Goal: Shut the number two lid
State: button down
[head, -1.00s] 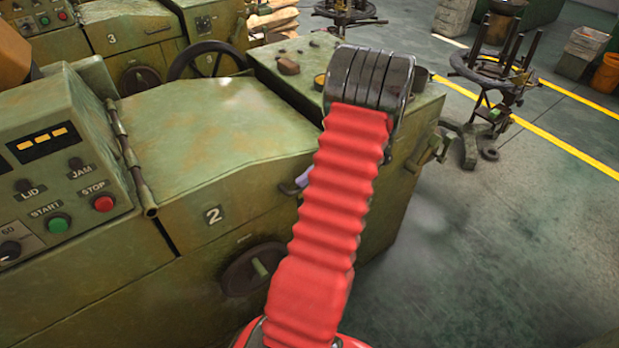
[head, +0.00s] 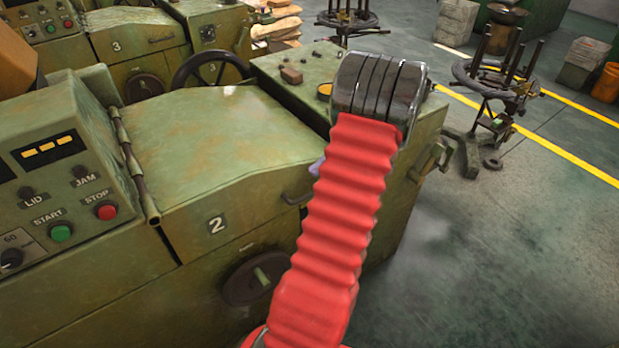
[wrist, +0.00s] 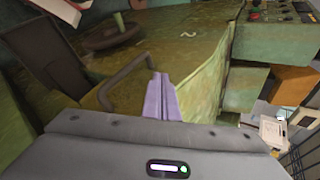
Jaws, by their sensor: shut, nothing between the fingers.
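The number two lid (head: 215,140) is a worn green metal cover marked with a "2" plate, hinged along its left side. It lies down over its machine, and I see no clear gap at its front edge. Its dark bar handle (head: 296,199) is at the right front corner; it also shows in the wrist view (wrist: 124,80). My gripper (wrist: 162,97) has pale purple fingers, shut and empty, just beside the handle and apart from it as far as I can tell. In the head view my red-sleeved arm hides most of the gripper (head: 316,168).
A control panel (head: 65,165) with LID, JAM, START and STOP controls stands left of the lid. A handwheel (head: 210,63) is behind it, and a smaller wheel (head: 253,277) is on the machine's front. Machine three (head: 130,45) stands behind. Open floor (head: 500,260) lies right.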

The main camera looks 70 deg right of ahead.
jog(key=v, duration=0.5)
jog(key=shift+s+d+r, duration=0.15)
jog(key=shift+s+r, duration=0.1)
jog(key=shift+r, duration=0.05)
dwell(0.5)
